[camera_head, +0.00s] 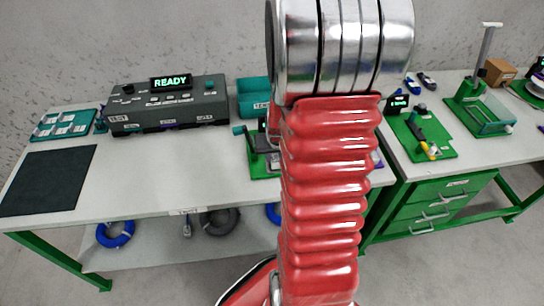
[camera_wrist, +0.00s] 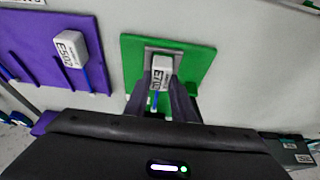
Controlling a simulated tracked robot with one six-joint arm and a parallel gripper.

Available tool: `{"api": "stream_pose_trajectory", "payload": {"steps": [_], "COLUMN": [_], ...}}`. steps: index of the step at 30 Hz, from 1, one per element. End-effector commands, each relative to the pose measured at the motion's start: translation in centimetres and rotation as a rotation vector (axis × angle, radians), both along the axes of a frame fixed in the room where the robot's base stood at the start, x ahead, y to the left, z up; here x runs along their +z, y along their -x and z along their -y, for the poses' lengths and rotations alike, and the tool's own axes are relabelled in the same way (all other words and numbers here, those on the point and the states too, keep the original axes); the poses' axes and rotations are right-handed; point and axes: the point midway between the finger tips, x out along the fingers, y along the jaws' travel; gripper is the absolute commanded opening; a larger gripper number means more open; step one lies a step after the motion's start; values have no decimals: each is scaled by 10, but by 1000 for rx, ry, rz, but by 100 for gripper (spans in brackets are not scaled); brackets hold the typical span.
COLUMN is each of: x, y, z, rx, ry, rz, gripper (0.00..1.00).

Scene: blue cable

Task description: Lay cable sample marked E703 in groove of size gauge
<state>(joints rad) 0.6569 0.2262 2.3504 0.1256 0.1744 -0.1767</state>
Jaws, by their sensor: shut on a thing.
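The cable sample marked E703 (camera_wrist: 161,68) shows in the wrist view as a white tag block with a short blue cable below it. My gripper (camera_wrist: 161,92) is shut on this sample, with its dark fingers on either side. The sample is over or against a green plate (camera_wrist: 203,62) with a grey part behind the tag. This plate may be the size gauge; I cannot make out its groove or whether the cable touches it. In the head view my gripper is hidden behind my red arm.
A purple board (camera_wrist: 30,50) beside the green plate bears another sample, marked E502 (camera_wrist: 71,48). In the head view, the bench holds a dark tester (camera_head: 167,105) reading READY, a teal bin (camera_head: 253,98) and a black mat (camera_head: 46,180). A green fixture (camera_head: 256,160) is partly behind my arm.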

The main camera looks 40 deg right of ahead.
Motion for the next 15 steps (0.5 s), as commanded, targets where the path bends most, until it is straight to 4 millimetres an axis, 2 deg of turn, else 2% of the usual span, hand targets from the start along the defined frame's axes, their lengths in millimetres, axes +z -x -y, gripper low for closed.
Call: {"api": "stream_pose_trajectory", "payload": {"steps": [15], "x": [-6], "y": [0], "z": [0], "rx": [0], "ry": [0], "rz": [0], "gripper": [0]}}
